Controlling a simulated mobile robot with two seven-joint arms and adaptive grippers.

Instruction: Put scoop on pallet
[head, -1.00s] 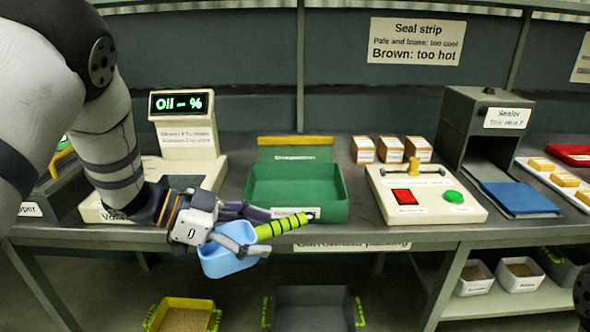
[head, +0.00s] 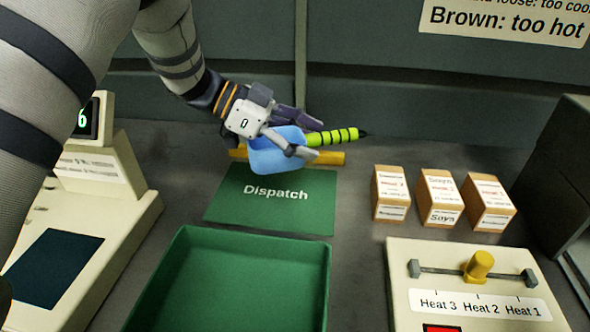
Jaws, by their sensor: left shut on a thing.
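The scoop (head: 283,157) has a light blue bowl and a green handle with black bands. My left gripper (head: 306,138) is shut on it near where handle and bowl meet. The handle points right and the bowl hangs to the lower left. The scoop is in front of or above the back edge of a flat green board marked Dispatch (head: 270,208); the height between them is hard to judge. Nothing lies on the visible part of this board. No other thing in view looks like a pallet. My right gripper is not in view.
A yellow bar (head: 332,158) lies behind the board. An empty green tray (head: 300,248) stands in front. Several small labelled boxes (head: 438,201) and a heat-slider panel (head: 400,267) are on the right. A cream scale (head: 130,210) is on the left.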

